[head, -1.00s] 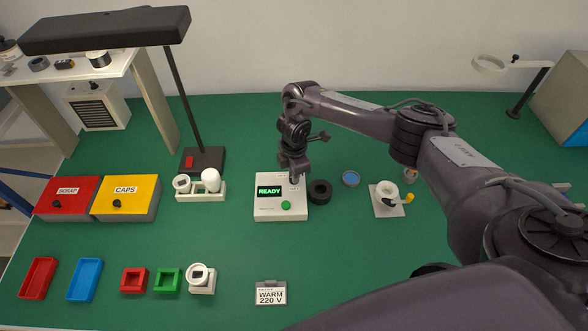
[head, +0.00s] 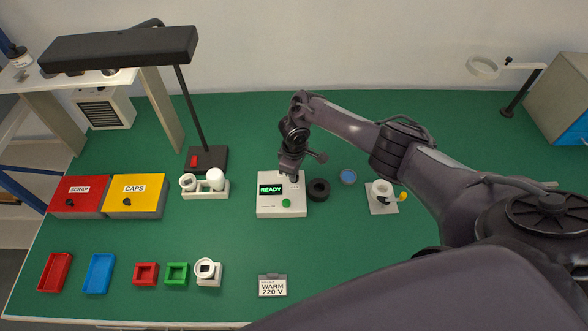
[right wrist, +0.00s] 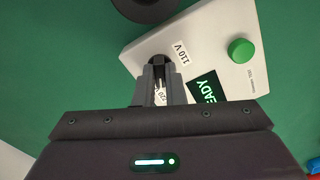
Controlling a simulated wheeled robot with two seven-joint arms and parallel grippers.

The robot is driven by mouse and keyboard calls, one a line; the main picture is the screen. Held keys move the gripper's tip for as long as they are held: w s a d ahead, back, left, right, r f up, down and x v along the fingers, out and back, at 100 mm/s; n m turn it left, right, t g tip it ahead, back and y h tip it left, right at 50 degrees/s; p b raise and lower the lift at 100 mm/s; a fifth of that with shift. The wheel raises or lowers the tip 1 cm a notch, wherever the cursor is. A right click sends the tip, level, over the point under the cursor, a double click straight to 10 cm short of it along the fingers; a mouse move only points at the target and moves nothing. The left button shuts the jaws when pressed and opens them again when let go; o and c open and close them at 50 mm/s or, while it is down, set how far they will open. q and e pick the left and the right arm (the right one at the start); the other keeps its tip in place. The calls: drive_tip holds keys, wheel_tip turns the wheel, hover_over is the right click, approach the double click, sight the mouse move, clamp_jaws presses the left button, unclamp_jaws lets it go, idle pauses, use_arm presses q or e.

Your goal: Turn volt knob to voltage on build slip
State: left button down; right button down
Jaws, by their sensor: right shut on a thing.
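The white tester box (head: 268,208) stands mid-table with a lit READY display (head: 271,189) and a green button (head: 286,203). My right gripper (head: 292,178) is at the box's back right corner, pointing down. In the right wrist view its fingers (right wrist: 159,72) are shut on the dark volt knob (right wrist: 158,61), which they mostly cover. A 110 V label (right wrist: 181,53) shows beside the knob; another label between the fingers is partly hidden. I cannot tell where the knob points. The build slip (head: 272,285) at the front reads WARM 220 V. My left gripper is out of view.
A black ring (head: 319,190) stands close to the box's right side. A white holder with a bulb (head: 206,189) is left.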

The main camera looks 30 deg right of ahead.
drive_tip(key=shift+w+m, duration=0.1)
drive_tip(key=shift+m, duration=0.5)
drive_tip(key=shift+r, duration=0.1)
drive_tip(key=c, duration=1.5)
unclamp_jaws()
wheel_tip(320, 180, up, 8)
drive_tip(key=shift+f, duration=0.15)
